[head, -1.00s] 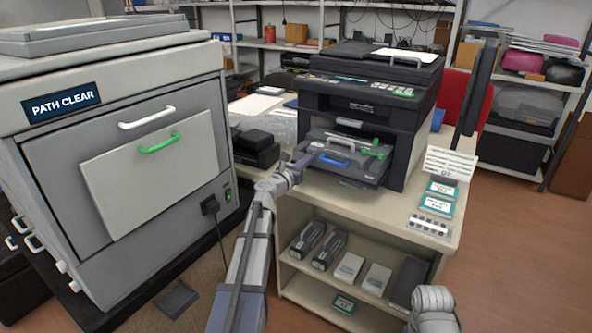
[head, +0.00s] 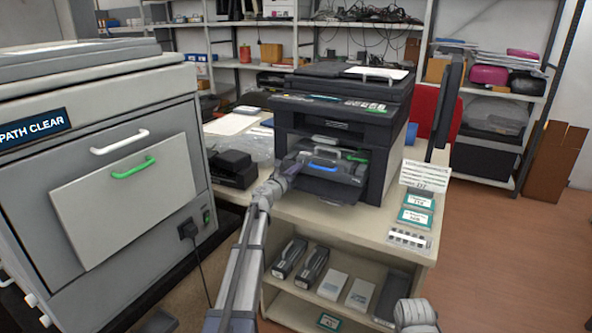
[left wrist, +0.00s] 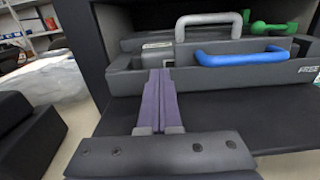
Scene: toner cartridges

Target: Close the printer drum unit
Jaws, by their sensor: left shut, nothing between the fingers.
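The printer (head: 345,130) stands on the beige bench with its front opening facing me. The drum unit (head: 345,172), dark grey with a blue handle (head: 322,168), a grey handle and a green lever (head: 357,158), sits in the opening. Its front end still shows outside above the dark lowered flap (head: 325,192). My left gripper (head: 296,166) is shut and empty at the drum unit's left front. In the left wrist view, its purple fingers (left wrist: 160,80) meet the drum unit's front face (left wrist: 215,80), left of the blue handle (left wrist: 243,55). Only part of my right arm shows at the bottom right.
A large grey cabinet (head: 100,150) marked PATH CLEAR stands at left. A black device (head: 233,168) sits on the bench left of the printer. Cards and a white rack (head: 425,175) lie to its right. The bench's lower shelf (head: 300,305) holds cartridges and boxes.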

